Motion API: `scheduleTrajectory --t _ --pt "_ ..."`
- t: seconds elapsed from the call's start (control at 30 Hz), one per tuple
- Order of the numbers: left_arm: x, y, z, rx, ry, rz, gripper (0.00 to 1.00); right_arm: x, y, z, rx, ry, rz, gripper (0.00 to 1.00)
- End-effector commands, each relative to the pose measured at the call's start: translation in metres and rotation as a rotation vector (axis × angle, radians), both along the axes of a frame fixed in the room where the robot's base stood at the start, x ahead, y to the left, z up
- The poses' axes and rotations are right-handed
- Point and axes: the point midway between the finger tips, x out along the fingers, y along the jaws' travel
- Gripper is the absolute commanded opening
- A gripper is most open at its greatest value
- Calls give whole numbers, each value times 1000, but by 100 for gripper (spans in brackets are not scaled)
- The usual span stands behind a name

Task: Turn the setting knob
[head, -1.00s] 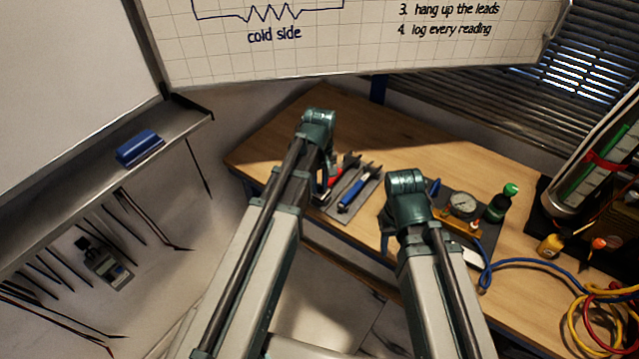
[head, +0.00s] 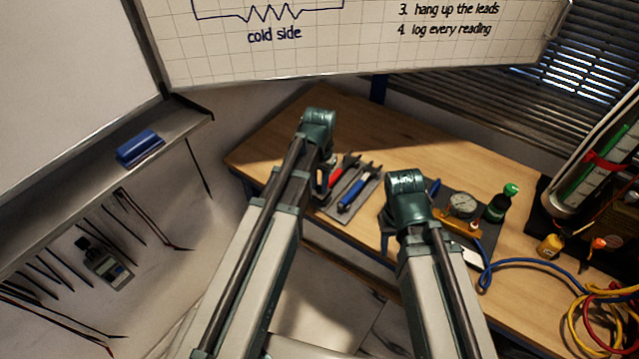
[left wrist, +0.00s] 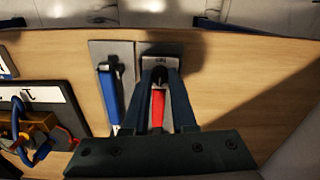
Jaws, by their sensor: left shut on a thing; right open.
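The gauge rig, with a round dial (head: 462,205) above a yellow-brass block (head: 459,222), sits on the bench right of my right wrist. Its brass block (left wrist: 40,130) also shows at the left edge of the left wrist view. I cannot clearly pick out the setting knob. My left gripper (left wrist: 158,72) is shut on the red-handled tool (left wrist: 157,108), which is at a grey mat; its red handle also shows in the head view (head: 337,176). My right gripper (head: 387,238) is open, mostly hidden behind its own wrist, left of the rig.
A blue-handled tool (left wrist: 109,95) lies just beside the red one. A green-capped bottle (head: 499,203) and a yellow bottle (head: 550,245) stand right of the rig. A blue hose (head: 525,263) and coiled leads (head: 590,315) lie at the right. Bare wood (head: 400,125) lies behind.

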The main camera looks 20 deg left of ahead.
Motion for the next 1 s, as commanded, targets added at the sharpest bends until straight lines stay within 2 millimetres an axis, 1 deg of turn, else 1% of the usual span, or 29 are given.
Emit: scheduleTrajectory --t 0.2,0.5,0.73,1.0 --pt "0 0 0 0 0 -203 0 0 0 0 0 0 0 50" --pt "0 0 0 0 0 -446 0 0 0 0 0 0 0 50" --pt "0 0 0 0 0 -574 0 0 0 0 0 0 0 50" --pt "0 0 0 0 0 -649 0 0 0 0 0 0 0 50"
